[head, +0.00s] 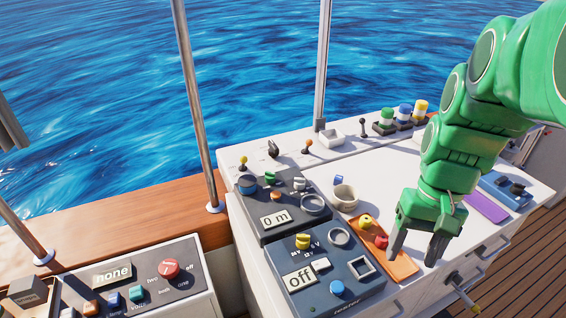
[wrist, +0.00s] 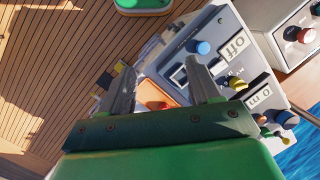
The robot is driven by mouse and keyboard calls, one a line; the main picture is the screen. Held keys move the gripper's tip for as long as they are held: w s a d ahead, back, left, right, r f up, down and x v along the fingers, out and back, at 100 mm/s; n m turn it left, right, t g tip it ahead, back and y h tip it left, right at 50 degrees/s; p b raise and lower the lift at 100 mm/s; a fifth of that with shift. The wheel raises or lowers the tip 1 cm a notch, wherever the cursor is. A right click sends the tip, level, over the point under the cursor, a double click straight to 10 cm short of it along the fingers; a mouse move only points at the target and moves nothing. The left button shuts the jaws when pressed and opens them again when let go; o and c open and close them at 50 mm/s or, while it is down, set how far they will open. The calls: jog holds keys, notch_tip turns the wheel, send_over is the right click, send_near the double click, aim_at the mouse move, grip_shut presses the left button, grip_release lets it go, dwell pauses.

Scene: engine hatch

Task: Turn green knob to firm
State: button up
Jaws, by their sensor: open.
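Several green controls show in the head view. A small green knob (head: 271,177) sits on the dark panel with the "0 m" display, beside a blue knob.
The orange tray (head: 402,264) holds a yellow and a red piece. The "off" panel (head: 345,295) stands left of it, and a beige cup (head: 345,197) behind. A purple pad (head: 486,208) and blue box (head: 505,189) lie right. A metal post (head: 195,100) rises at left.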

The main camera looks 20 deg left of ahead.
jog(key=w+a+r+n+h, duration=0.1)
jog(key=w+a+n, duration=0.15)
jog(key=w, duration=0.55)
jog(key=w+a+r+n, duration=0.1)
jog(key=w+a+n, duration=0.15)
jog(key=w, duration=0.45)
jog(key=n+t, duration=0.2)
jog(key=n, duration=1.2)
send_over(270, 173)
jog(key=f, duration=0.7)
jog(key=w+f, duration=0.1)
jog(key=f, duration=0.2)
jog(key=shift+d+f, duration=0.25)
jog(key=shift+d, duration=0.15)
jog(key=shift+s+a, duration=0.1)
jog(key=shift+a, duration=0.25)
jog(key=shift+a+f, duration=0.15)
jog(key=shift+f, duration=0.05)
jog(key=shift+s+f, duration=0.15)
jog(key=shift+f, duration=1.8)
jog(key=shift+s+f, duration=0.1)
jog(key=shift+f, duration=1.8)
